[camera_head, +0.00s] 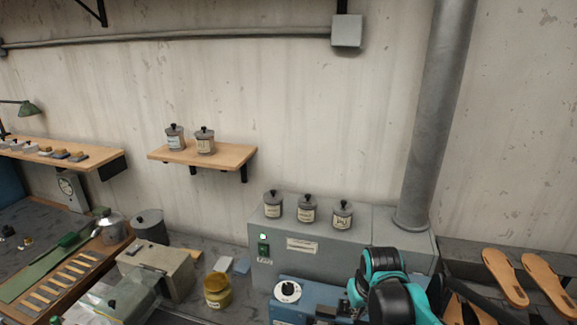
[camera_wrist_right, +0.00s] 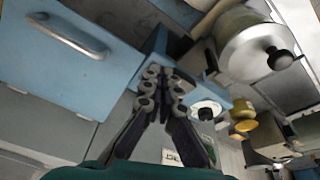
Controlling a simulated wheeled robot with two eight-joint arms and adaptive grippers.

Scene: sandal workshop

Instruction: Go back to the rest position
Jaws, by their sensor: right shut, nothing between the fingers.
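My right gripper (camera_wrist_right: 166,82) shows in the right wrist view with its two dark fingers together and nothing between them. In the head view my right arm, teal and black, comes in at the bottom right, in front of a grey cabinet and a blue machine (camera_head: 290,289) with a white dial. The same blue machine with its white dial also shows just beyond the fingertips in the right wrist view (camera_wrist_right: 203,108). I cannot tell from the views whether the fingers touch it. My left gripper is not in view.
Three lidded jars (camera_head: 307,209) stand on the grey cabinet (camera_head: 335,250). A yellow jar (camera_head: 217,290) stands left of the blue machine. Sandal soles (camera_head: 505,277) are at the right. A wall shelf (camera_head: 225,157) holds two jars. A vertical pipe (camera_head: 436,120) rises behind my arm.

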